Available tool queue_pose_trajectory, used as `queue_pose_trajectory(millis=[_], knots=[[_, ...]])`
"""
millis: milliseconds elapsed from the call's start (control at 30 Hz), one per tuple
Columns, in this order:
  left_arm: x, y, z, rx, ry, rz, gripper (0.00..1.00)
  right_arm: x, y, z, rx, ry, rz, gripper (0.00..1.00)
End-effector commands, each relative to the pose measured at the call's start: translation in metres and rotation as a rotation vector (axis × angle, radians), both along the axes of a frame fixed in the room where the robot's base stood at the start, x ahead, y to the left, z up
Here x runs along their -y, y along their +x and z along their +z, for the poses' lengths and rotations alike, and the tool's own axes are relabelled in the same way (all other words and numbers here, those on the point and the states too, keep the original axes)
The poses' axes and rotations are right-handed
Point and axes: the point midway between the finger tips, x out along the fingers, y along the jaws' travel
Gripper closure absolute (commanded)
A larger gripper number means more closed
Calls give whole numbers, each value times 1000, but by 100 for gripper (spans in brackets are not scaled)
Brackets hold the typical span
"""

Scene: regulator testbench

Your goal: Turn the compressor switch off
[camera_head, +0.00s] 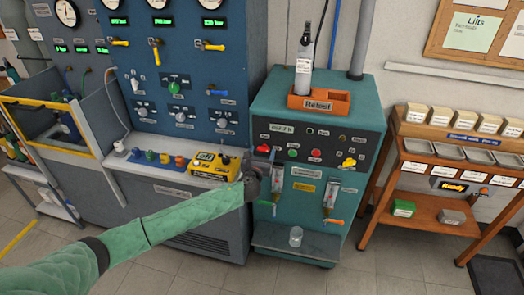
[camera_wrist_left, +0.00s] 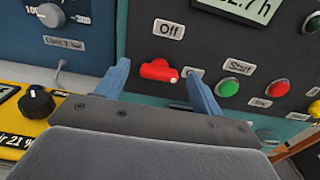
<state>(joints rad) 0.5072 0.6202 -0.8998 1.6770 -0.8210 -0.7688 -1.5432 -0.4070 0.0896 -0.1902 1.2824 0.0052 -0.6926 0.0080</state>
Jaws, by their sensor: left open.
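The teal compressor cabinet (camera_head: 285,200) stands right of the blue panel, with a dark control strip on its upper front. In the left wrist view a red switch (camera_wrist_left: 158,70) sits on that strip, its handle lying nearly sideways with a white dot at its right end. An "Off" label (camera_wrist_left: 168,28) is above it; a second label to its right is partly hidden by a finger. My left gripper (camera_wrist_left: 160,76) is open, its two blue fingers on either side of the switch; contact cannot be told. In the head view the left gripper (camera_head: 262,164) is at the strip's left end.
Green (camera_wrist_left: 228,87) and red (camera_wrist_left: 279,88) buttons lie right of the switch. A yellow device (camera_head: 215,165) with a black knob is close on the left. A bottle (camera_head: 304,65) stands in an orange tray (camera_head: 318,104) on the cabinet. A glass (camera_head: 296,236) stands on the lower shelf.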

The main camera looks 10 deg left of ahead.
Motion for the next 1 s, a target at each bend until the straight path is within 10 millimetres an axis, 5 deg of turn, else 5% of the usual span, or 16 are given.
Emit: queue_pose_trajectory(millis=[367,600,1000], knots=[[0,6,0,0,-1,1,33,2,-2,-4,3,-2,1,64],[0,6,0,0,-1,1,77,3,-1,-4,4,-2,0,64],[-1,5,-3,0,-75,2,77,-3,4,4,-5,3,-2,64]])
